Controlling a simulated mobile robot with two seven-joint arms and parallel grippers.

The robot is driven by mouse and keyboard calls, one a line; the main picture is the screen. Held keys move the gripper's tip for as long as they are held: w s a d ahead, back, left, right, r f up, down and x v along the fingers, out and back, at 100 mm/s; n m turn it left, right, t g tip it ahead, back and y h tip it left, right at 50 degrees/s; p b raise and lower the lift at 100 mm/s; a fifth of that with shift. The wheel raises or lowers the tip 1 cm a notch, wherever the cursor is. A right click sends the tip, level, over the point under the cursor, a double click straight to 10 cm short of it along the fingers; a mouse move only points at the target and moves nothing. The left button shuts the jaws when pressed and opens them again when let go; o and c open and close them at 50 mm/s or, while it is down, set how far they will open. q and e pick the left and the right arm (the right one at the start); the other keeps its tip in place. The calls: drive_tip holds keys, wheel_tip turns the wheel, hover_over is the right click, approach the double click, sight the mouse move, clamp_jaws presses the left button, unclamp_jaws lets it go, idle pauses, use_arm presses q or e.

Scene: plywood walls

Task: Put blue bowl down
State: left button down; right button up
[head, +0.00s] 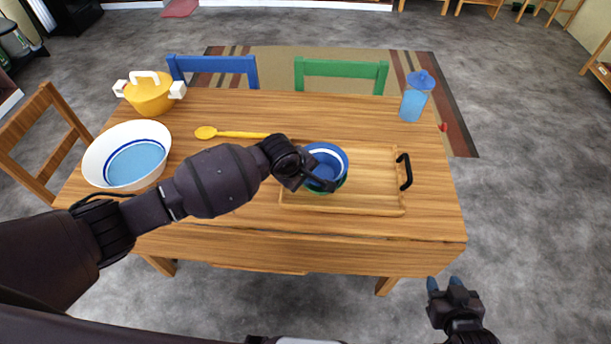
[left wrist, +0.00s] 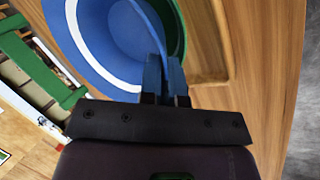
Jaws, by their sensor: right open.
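A blue bowl (head: 327,161) with a white band sits inside or just above a green bowl (head: 341,185) on the wooden tray (head: 375,204). My left gripper (head: 324,184) is at the near side of the blue bowl. In the left wrist view its fingers (left wrist: 164,75) close on the rim of the blue bowl (left wrist: 90,40), one on each side. The green bowl (left wrist: 177,25) shows below it; whether the two touch is hidden. My right gripper (head: 445,283) is open and empty, off the table's near right corner.
A white bowl with blue inside (head: 135,160), a yellow pot (head: 150,95) and a yellow spoon (head: 230,134) are on the table's left half. A blue-lidded jar (head: 415,97) stands at the far right. The tray's right half, by its black handle (head: 405,172), is clear.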

drive_tip(key=shift+w+r, duration=0.1)
drive_tip(key=shift+w, duration=0.05)
drive_tip(key=shift+w, duration=0.1)
use_arm(q)
drive_tip(key=shift+f, duration=0.35)
use_arm(e)
drive_tip(key=shift+w+r, duration=0.2)
drive_tip(key=shift+r, duration=0.05)
use_arm(q)
drive_tip(key=shift+f, duration=0.2)
drive_tip(key=c, duration=1.4)
unclamp_jaws()
drive_tip(key=shift+o, duration=0.4)
drive_tip(key=shift+f, duration=0.1)
use_arm(e)
drive_tip(key=shift+s+f, duration=0.3)
drive_tip(key=shift+s, duration=0.2)
